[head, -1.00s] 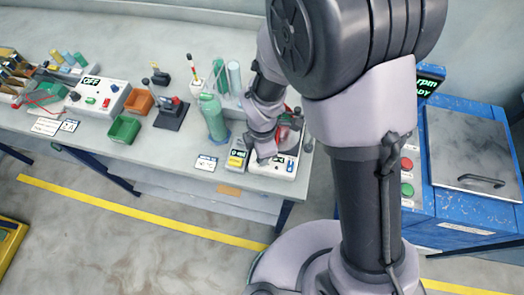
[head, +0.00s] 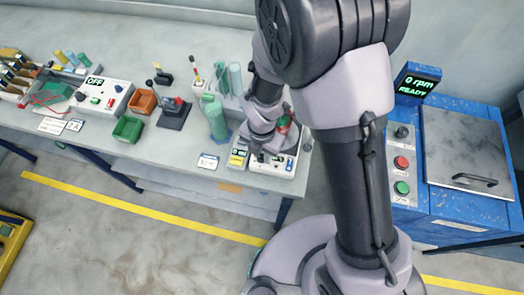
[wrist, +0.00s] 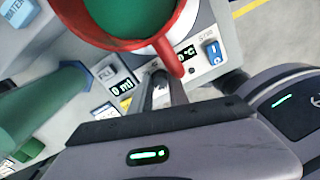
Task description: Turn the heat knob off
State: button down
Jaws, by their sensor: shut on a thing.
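The white hotplate (head: 284,168) stands at the right end of the bench, with small displays and a blue stir switch (wrist: 212,50) on its front panel. A red-rimmed vessel with green contents (wrist: 172,38) sits on top of it; part of it shows in the head view (head: 283,125). My gripper (wrist: 164,82) is down at the hotplate's front panel, below the vessel's rim. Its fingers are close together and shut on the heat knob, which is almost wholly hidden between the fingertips. A temperature display reading about 0 °C (wrist: 187,53) is just right of the fingers.
A green bottle (head: 216,118) is further left. A blue machine (head: 455,215) stands at the right.

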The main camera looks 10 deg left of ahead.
aim_at(262, 155)
jog(key=shift+n, duration=0.3)
dwell(0.4)
jog(key=c, duration=1.3)
grip_release()
jog(key=shift+o, duration=0.2)
notch_tip(262, 155, up, 17)
jog(key=p, duration=0.4)
jog(key=shift+r+p, duration=0.2)
jog(key=shift+p, duration=0.2)
